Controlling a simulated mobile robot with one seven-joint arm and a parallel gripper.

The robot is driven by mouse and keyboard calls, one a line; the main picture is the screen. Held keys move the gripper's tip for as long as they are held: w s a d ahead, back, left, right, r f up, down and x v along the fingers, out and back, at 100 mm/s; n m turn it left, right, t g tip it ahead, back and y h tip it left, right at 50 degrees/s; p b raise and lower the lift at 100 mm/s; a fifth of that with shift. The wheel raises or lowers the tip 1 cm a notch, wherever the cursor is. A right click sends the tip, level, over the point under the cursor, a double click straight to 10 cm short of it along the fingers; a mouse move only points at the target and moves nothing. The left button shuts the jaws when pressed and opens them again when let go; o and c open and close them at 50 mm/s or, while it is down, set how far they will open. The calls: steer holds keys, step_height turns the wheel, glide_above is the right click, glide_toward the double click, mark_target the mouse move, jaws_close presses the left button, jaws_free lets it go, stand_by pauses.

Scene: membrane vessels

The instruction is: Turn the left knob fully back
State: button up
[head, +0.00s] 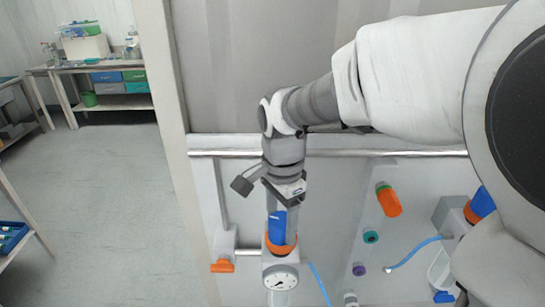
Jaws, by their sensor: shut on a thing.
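The left knob (277,228) is blue and sits in an orange collar above a round dial gauge (281,278). My gripper (280,236) comes down on it from above, with its fingers around the blue part. It is shut on the knob, and the fingers and wrist hide part of it. How far the knob is turned cannot be told from this view. A second blue knob (482,203) with an orange collar is at the right, partly hidden by my arm.
A metal rail (400,153) runs across the panel behind my wrist. An orange-handled valve (222,266) is close at the left. An orange and green fitting (388,200) and blue tubing (318,283) are to the right. The floor (100,200) at the left is open.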

steer(key=n, duration=0.5)
steer(key=shift+n, duration=0.4)
steer(key=n, duration=1)
steer(key=shift+n, duration=0.4)
steer(key=n, duration=0.5)
steer(key=shift+n, duration=0.4)
steer(key=o, duration=1.4)
